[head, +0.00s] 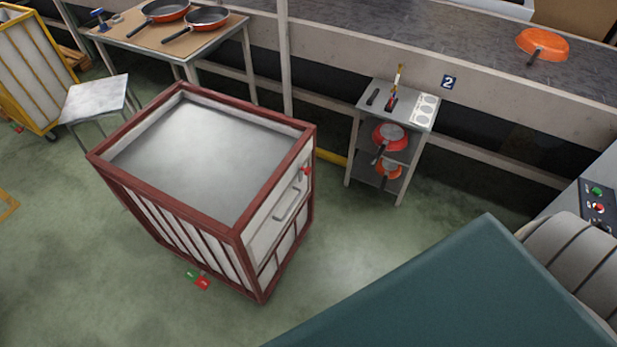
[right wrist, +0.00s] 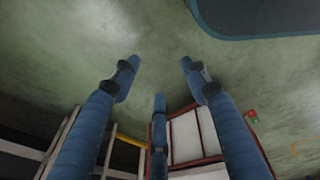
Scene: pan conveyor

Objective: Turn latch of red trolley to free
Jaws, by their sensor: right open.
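The red trolley (head: 272,205) stands on the floor left of centre in the head view, a red-framed box with pale panels and a bare grey top. A small red knob (head: 306,171) is on its right-hand face, beside a grey handle (head: 287,205); I cannot tell which way it is turned. A green and red marker (head: 198,279) shows low at the trolley's near edge, and also in the right wrist view (right wrist: 252,116). My right gripper (right wrist: 160,75) has its three blue fingers spread and empty, with part of the trolley (right wrist: 185,135) beyond them. My left gripper is not in view.
A small shelf stand (head: 412,110) with orange pans is right of the trolley, against the conveyor (head: 490,50). A table (head: 138,42) with two pans stands behind. A stool (head: 95,98) and yellow trolley (head: 28,75) are left.

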